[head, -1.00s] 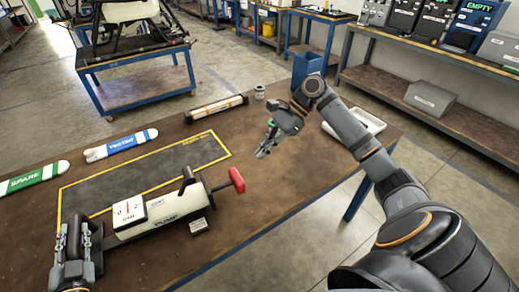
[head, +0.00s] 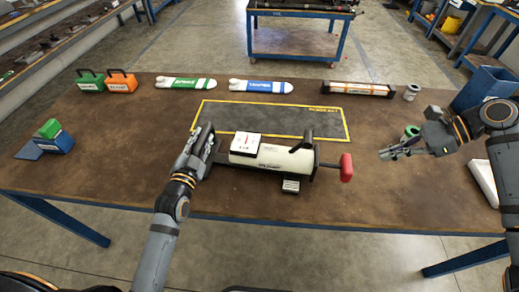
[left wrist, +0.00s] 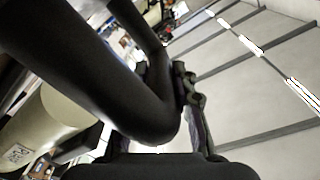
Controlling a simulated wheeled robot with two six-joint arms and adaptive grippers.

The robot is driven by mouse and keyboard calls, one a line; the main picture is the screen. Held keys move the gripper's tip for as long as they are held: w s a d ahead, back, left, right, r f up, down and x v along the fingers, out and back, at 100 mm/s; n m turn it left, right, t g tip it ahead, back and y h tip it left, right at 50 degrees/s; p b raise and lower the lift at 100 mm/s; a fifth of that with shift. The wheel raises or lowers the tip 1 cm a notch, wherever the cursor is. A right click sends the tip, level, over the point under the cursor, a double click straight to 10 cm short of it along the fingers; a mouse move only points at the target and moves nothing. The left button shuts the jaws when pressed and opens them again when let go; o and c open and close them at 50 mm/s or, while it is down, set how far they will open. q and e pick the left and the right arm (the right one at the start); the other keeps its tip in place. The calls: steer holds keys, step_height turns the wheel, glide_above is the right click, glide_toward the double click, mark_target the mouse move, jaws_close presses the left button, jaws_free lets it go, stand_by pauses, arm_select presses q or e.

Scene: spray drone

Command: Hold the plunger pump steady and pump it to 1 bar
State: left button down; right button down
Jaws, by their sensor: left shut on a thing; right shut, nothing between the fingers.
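The plunger pump (head: 272,157) lies on its side on the table. It has a cream barrel, a white gauge (head: 245,144) on top and a red plunger handle (head: 346,168) at its right end. The gauge reading is too small to tell. My left gripper (head: 205,142) is shut at the pump's left end. In the left wrist view a black curved bar (left wrist: 160,110) passes between the fingers, and the cream barrel (left wrist: 50,125) shows at the left. My right gripper (head: 392,152) is shut and empty, to the right of the red handle and apart from it.
A yellow-edged dark mat (head: 270,117) lies behind the pump. Farther back are green (head: 186,83) and blue (head: 262,86) winged pieces and a long black-ended case (head: 357,89). A white tray (head: 483,182) is at the right. The table front is clear.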

arm_select(q)
steer(key=c, duration=1)
jaws_free()
steer(key=shift+w+f, duration=0.1)
steer(key=shift+f, duration=0.1)
steer(key=shift+r, duration=0.1)
